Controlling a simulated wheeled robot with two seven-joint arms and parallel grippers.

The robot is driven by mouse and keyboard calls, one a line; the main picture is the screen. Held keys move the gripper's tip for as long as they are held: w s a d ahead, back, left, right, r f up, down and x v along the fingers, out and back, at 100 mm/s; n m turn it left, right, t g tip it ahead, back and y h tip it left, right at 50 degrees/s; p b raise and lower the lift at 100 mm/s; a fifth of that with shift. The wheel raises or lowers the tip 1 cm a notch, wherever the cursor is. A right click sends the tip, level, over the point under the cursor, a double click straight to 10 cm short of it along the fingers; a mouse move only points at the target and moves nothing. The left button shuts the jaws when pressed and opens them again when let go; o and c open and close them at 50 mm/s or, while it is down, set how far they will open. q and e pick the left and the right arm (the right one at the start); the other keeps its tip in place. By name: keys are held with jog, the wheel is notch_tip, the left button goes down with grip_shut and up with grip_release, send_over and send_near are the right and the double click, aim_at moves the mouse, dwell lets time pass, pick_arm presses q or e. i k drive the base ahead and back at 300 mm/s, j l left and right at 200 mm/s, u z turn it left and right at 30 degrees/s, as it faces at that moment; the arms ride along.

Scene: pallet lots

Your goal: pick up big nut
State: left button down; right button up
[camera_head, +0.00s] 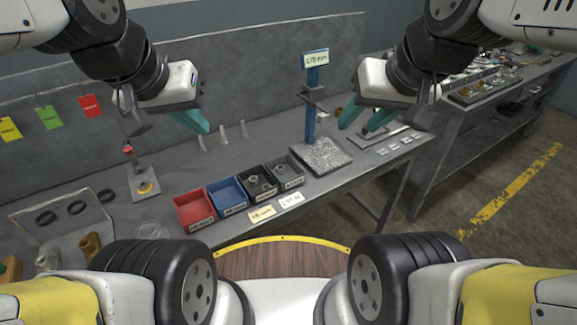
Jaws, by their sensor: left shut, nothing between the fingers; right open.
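A dark bin (257,191) on the bench holds small dark metal pieces that look like nuts. The grey bin (296,182) to its right holds a metallic ring-like nut (282,170). Which piece is the big nut is too small to tell. My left gripper (202,126) has teal fingers, is shut and empty, and hangs above the bench, up and left of the bins. My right gripper (358,125) is open and empty, above the bench near a flat plate, right of the bins.
A red bin (194,211) and a blue bin (227,196) stand left of the dark bin. Black rings (76,207) lie at the left. Small pale cones stand behind.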

aim_at(143, 186)
jog(key=u, duration=1.35)
jog(key=i+j+z, duration=0.2)
jog(key=z, duration=0.15)
jog(key=i+j+z, duration=0.1)
jog(key=j+z, duration=0.3)
